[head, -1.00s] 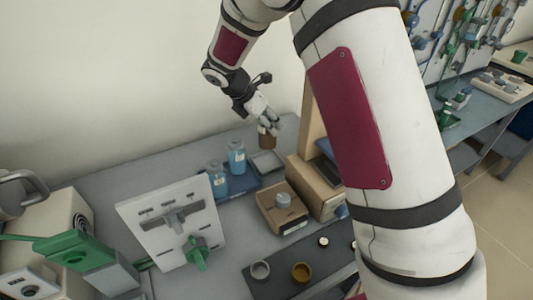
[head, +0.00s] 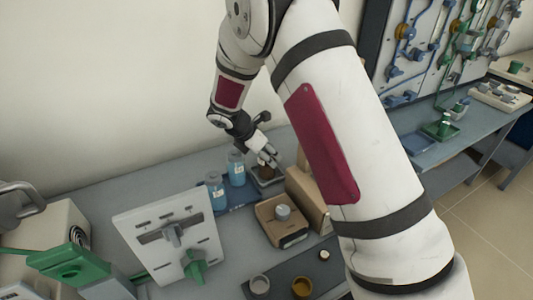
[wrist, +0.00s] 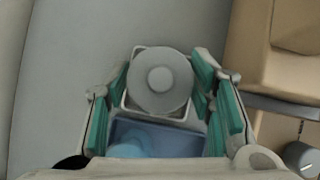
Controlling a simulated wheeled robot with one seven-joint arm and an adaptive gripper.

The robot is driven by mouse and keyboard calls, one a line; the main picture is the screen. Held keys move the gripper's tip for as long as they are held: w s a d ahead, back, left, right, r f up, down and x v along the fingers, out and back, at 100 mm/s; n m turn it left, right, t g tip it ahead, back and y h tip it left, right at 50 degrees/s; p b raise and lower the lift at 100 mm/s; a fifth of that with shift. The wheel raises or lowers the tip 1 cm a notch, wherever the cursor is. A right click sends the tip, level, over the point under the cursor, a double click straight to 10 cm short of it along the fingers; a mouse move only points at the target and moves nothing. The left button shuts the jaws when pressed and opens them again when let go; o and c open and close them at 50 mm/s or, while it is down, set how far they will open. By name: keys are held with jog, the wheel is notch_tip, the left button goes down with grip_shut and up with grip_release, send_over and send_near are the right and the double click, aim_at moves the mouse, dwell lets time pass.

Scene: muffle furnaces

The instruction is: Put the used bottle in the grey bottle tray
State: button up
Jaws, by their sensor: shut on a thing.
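The used bottle is a brown bottle (head: 265,172) in the head view, gripped at its top. In the wrist view its round grey top (wrist: 160,82) shows between the green finger pads. My gripper (head: 267,162) is shut on it; the fingers flank it in the wrist view (wrist: 160,90). The small grey bottle tray (head: 256,185) is directly under the bottle. In the wrist view the tray's pale rim (wrist: 127,102) shows around the bottle's top. The bottle looks upright. Its base is hidden, so I cannot tell whether it touches the tray floor.
A blue tray (wrist: 195,139) with two blue bottles (head: 236,168) stands close beside the grey tray. A tan box with a grey knob (head: 281,221) and a taller tan unit (head: 309,197) stand to the right. A white panel (head: 170,240) stands at front left.

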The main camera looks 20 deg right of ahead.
jog(key=o, duration=1.4)
jog(key=v, duration=1.2)
jog(key=s+d+r+m+y, duration=0.1)
jog(key=s+d+r+m, duration=0.45)
jog(key=s+r, duration=0.35)
jog(key=s+d+r+m+y, duration=0.1)
jog(key=s+r+m+y, duration=0.15)
jog(key=s+m, duration=0.55)
jog(key=s+d+r+m+y, duration=0.1)
jog(key=s+d+r+m, duration=0.2)
jog(key=s, duration=0.8)
jog(key=s+a+m, duration=0.1)
jog(key=s+m, duration=0.1)
jog(key=s, duration=0.1)
jog(key=s+a+m+y, duration=0.1)
jog(key=s+m, duration=0.1)
jog(key=s, duration=0.2)
jog(key=s+a+f+m, duration=0.1)
jog(key=s+m, duration=0.1)
jog(key=s, duration=0.1)
jog(key=shift+s+a+f+y+p, duration=0.15)
jog(key=shift+s+y+p, duration=0.1)
jog(key=shift+p, duration=0.15)
